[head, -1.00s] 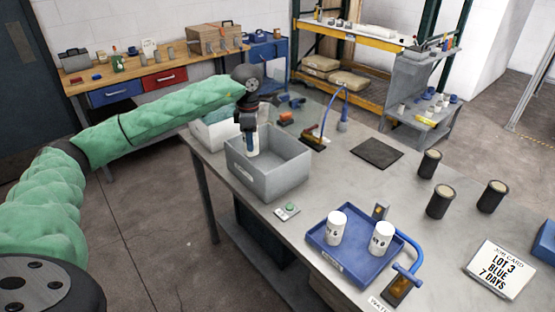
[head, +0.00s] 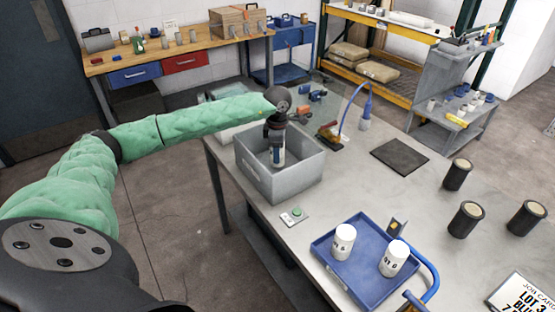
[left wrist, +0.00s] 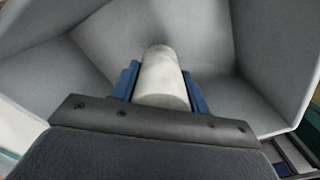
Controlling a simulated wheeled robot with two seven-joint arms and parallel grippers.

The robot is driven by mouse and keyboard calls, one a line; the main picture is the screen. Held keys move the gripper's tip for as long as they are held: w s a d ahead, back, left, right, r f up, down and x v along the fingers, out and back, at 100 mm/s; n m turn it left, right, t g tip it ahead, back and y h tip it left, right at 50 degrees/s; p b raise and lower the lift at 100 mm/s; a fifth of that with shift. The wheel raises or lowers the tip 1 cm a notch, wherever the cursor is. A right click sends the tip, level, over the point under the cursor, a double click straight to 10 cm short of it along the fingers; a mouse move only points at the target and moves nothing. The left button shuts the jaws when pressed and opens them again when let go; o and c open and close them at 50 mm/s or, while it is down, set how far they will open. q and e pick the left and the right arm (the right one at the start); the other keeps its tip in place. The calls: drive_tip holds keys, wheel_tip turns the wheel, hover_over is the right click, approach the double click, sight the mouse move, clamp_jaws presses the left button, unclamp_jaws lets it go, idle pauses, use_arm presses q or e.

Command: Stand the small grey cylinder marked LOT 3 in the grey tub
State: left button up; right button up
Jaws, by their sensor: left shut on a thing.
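My left gripper (head: 278,160) reaches down inside the grey tub (head: 258,178), near its middle. Its blue fingers are shut on a small pale grey cylinder (left wrist: 162,80), which the left wrist view shows between them. The cylinder is roughly upright and below the tub's rim. Its marking does not show, and I cannot tell whether its lower end touches the tub floor. The left wrist view also shows the tub's inner walls (left wrist: 270,50) around the cylinder. My right gripper is not in view.
A blue tray (head: 345,278) with two white marked cylinders stands at the front. Several dark cylinders with pale tops, including one (head: 457,174), stand at right. A black mat (head: 400,157) and a job card (head: 520,295) lie on the bench.

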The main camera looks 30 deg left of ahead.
use_arm(q)
wheel_tip(320, 180, down, 3)
drive_tip(key=shift+f+b, duration=0.1)
drive_tip(key=shift+b, duration=0.2)
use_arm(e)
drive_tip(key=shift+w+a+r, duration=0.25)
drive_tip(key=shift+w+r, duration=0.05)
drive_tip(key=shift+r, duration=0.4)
use_arm(q)
drive_tip(key=o, duration=1)
drive_tip(key=shift+f, duration=0.1)
drive_tip(key=o, duration=0.3)
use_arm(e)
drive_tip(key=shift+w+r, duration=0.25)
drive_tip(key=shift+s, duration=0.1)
